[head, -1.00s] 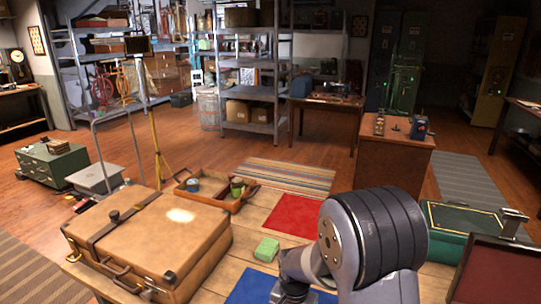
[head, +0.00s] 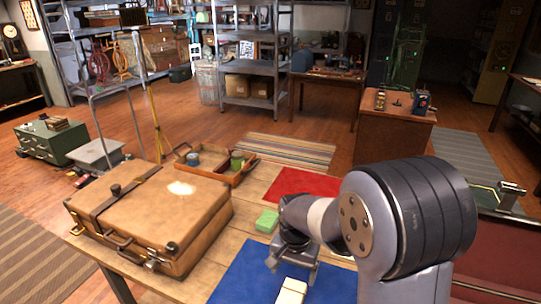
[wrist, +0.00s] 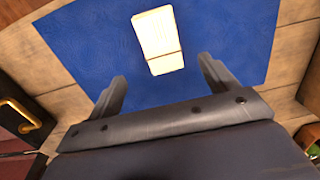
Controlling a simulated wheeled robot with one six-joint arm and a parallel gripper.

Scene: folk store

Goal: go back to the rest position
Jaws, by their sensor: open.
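My gripper (head: 293,262) is open and empty above the blue mat (head: 240,277). In the wrist view, the two fingers of my gripper (wrist: 162,70) stand wide apart over the blue mat (wrist: 220,35). A cream block (head: 291,291) lies on that mat at the bottom edge of the head view. It also shows in the wrist view (wrist: 157,38), just beyond the fingertips and apart from them. My arm hides the right part of the mat in the head view.
A green block (head: 267,221) sits on the wooden table left of my gripper. A red mat (head: 300,183) lies behind. A brown suitcase (head: 150,218) fills the table's left, with an open tray (head: 246,175) behind it. A dark red tray (head: 495,260) lies at right.

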